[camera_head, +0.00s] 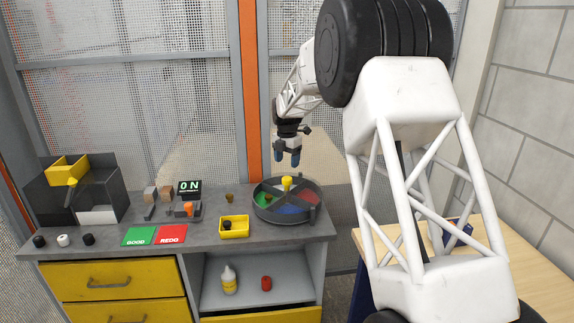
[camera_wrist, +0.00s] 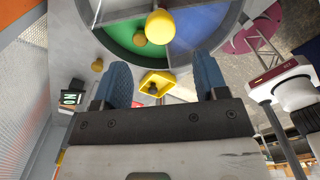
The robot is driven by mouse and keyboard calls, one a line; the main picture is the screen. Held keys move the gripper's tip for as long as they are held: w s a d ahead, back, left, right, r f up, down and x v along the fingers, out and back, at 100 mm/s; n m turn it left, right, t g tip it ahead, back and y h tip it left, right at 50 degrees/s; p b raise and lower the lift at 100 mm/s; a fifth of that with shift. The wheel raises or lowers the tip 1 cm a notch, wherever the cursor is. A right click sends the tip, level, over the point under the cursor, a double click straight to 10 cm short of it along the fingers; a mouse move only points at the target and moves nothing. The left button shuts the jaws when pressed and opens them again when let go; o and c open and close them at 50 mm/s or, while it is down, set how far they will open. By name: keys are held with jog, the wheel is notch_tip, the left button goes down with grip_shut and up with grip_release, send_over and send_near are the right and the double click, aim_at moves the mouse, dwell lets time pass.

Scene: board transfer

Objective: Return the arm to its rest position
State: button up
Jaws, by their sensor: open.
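My gripper (camera_head: 288,157) hangs in the air above the round divided tray (camera_head: 262,211) at the right end of the grey bench. In the wrist view its two blue fingers (camera_wrist: 165,80) stand wide apart with nothing between them. The tray has green, blue, red and grey sections. A yellow knob (camera_head: 287,183) rises at its middle and also shows at the top of the wrist view (camera_wrist: 160,27). A small yellow piece lies in the green section (camera_wrist: 139,39). My white arm reaches in from the right of the head view.
A small yellow bin (camera_head: 245,233) with a dark piece stands left of the tray. Green GOOD (camera_head: 139,236) and red REDO (camera_head: 171,235) mats lie further left. A lit ON display (camera_head: 189,187) and black bins (camera_head: 110,190) stand behind. A wooden table (camera_head: 540,265) is at right.

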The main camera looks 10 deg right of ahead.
dwell(0.3)
jog(key=s+d+r+m, duration=0.1)
jog(key=s+r+m, duration=0.3)
jog(key=s, duration=0.6)
jog(key=s+d+r+m+t, duration=0.1)
jog(key=s+r+m, duration=0.4)
jog(key=s, duration=0.5)
jog(key=s+d+r+m, duration=0.2)
jog(key=s+r+m, duration=0.2)
jog(key=s, duration=0.6)
jog(key=s+f+m, duration=0.2)
jog(key=s+m, duration=0.2)
jog(key=s, duration=0.6)
jog(key=s+d+f+m+t, duration=0.1)
jog(key=s+m, duration=0.4)
jog(key=s, duration=0.6)
jog(key=s+f+m, duration=0.3)
jog(key=s+m, duration=0.2)
jog(key=s, duration=0.6)
jog(key=shift+s+d+t, duration=0.2)
jog(key=shift+s+t, duration=0.05)
jog(key=shift+t, duration=0.05)
